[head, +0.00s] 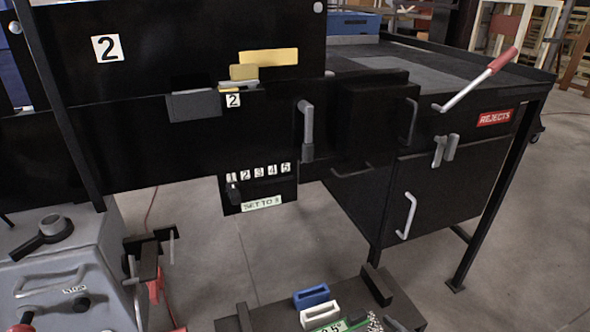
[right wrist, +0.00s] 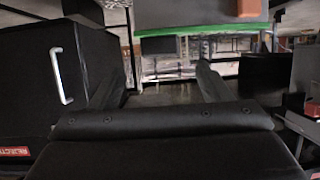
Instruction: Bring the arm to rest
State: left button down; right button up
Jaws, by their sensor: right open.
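My right gripper (right wrist: 162,85) shows in the right wrist view. Its two dark fingers stand apart with nothing between them. Neither gripper can be made out in the head view. The task names no object.
A black machine (head: 130,140) with numbered panels fills the head view's left. A black cabinet (head: 455,175) with a rejects label (head: 495,118) is right; its handle (right wrist: 62,76) shows in the wrist view. A grey box (head: 60,265) and a tray (head: 265,312) with blue and white holders are near.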

jog(key=s+d+f+m+g+h+p, duration=0.1)
jog(key=s+d+f+g, duration=0.2)
jog(key=f, duration=0.4)
jog(key=s+d+f+m+g+h+p, duration=0.1)
jog(key=s+d+f+m+h+p, duration=0.1)
jog(key=s+f, duration=0.4)
jog(key=s+d+f+m+g+h+p, duration=0.1)
jog(key=s+d+f, duration=0.2)
jog(key=f, duration=0.5)
jog(key=s+d+f+g+p, duration=0.1)
jog(key=s+f, duration=0.3)
jog(key=s, duration=0.4)
jog(key=s+d+f+g+h+p, duration=0.1)
jog(key=s+d+f+g, duration=0.1)
jog(key=s, duration=0.7)
jog(key=s+d+f+m+g+h+p, duration=0.1)
jog(key=s+f+g+p, duration=0.1)
jog(key=s+f, duration=0.4)
jog(key=s+g, duration=0.1)
jog(key=s, duration=0.2)
jog(key=shift+d, duration=0.4)
jog(key=shift+s, duration=0.1)
